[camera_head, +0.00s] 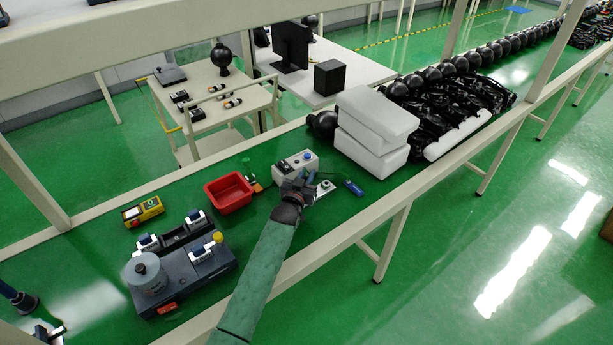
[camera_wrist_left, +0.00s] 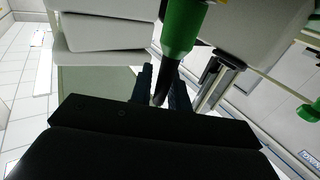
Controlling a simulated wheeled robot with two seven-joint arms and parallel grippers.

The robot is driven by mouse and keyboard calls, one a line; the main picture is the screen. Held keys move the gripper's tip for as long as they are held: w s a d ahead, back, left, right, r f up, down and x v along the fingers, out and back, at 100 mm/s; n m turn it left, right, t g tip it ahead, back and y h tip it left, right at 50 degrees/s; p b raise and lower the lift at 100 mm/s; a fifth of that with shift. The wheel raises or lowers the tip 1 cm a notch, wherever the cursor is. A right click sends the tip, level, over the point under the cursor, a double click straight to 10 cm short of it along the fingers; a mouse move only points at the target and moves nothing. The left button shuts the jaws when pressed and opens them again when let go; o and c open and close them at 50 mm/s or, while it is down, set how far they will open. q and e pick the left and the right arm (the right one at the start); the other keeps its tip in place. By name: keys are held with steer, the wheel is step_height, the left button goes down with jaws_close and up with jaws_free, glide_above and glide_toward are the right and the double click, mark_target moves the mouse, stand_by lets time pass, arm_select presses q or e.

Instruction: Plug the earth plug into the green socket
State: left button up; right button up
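My left gripper (camera_head: 297,187) is at the near side of a white box (camera_head: 290,168) with dark parts on top. In the left wrist view, a green plug body with a black tail (camera_wrist_left: 181,30) runs between the fingers of the left gripper (camera_wrist_left: 162,90). The fingers look closed around its black tail. I take it for the earth plug. Its far end points to a pale box face (camera_wrist_left: 250,25) and is cut off by the picture edge. I cannot make out the green socket. My right gripper does not clearly show.
A red bin (camera_head: 229,192) stands left of the white box, with a small green and orange item (camera_head: 249,170) beside it. A blue item (camera_head: 353,187) lies to the right. White foam blocks (camera_head: 372,125) stand behind. A grey device (camera_head: 190,268) fills the near left.

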arm_select(q)
jaws_close()
steer(key=shift+r, duration=0.15)
steer(key=shift+r+p, duration=0.45)
steer(key=shift+r+p, duration=0.5)
steer(key=shift+r, duration=0.2)
stand_by(0.6)
step_height(320, 180, up, 3)
steer(key=shift+f+p, duration=0.15)
steer(key=shift+p, duration=0.75)
